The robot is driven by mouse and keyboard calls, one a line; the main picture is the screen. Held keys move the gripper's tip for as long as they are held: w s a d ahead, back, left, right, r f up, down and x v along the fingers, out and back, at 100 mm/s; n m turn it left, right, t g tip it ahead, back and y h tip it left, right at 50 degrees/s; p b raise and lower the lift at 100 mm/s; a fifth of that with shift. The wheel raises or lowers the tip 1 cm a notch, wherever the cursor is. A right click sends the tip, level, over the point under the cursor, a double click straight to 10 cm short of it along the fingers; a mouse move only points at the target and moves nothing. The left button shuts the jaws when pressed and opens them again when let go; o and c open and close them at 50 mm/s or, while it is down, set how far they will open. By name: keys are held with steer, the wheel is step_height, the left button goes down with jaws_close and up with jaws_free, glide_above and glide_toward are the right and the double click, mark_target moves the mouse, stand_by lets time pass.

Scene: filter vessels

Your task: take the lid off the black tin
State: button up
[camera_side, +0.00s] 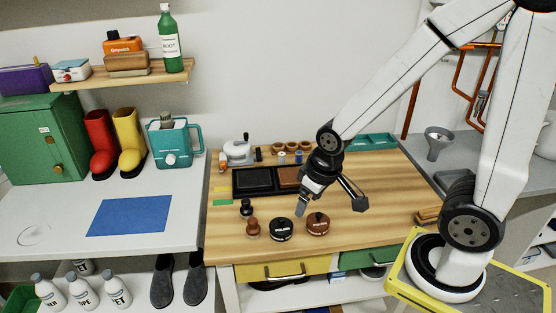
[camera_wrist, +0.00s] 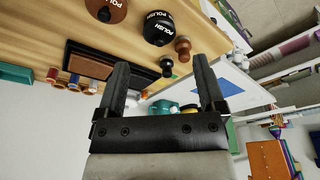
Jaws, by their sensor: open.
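The black tin (camera_side: 281,229) stands near the front of the wooden worktop, with a flat black lid marked with white lettering on top. In the wrist view the black tin (camera_wrist: 158,28) is at the top, beyond my fingertips. A brown tin (camera_side: 318,223) stands just right of it; in the wrist view it (camera_wrist: 107,8) is at the top edge. My gripper (camera_side: 330,205) is above the worktop, up and to the right of the black tin and apart from it. In the wrist view my gripper (camera_wrist: 159,63) is open with nothing between its fingers.
A brown-knobbed brush or stamp (camera_side: 253,228) and a black one (camera_side: 246,208) stand close left of the black tin. A dark tray (camera_side: 252,182) lies behind, with several spools further back.

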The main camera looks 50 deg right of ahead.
steer(key=shift+o, duration=0.2)
steer(key=m+g, duration=0.3)
steer(key=m, duration=1.4)
glide_above(282, 218)
step_height(282, 218, down, 4)
steer(key=shift+w+f, duration=0.15)
steer(key=shift+f, duration=0.05)
steer(key=shift+f, duration=1.3)
steer(key=shift+f, duration=2.6)
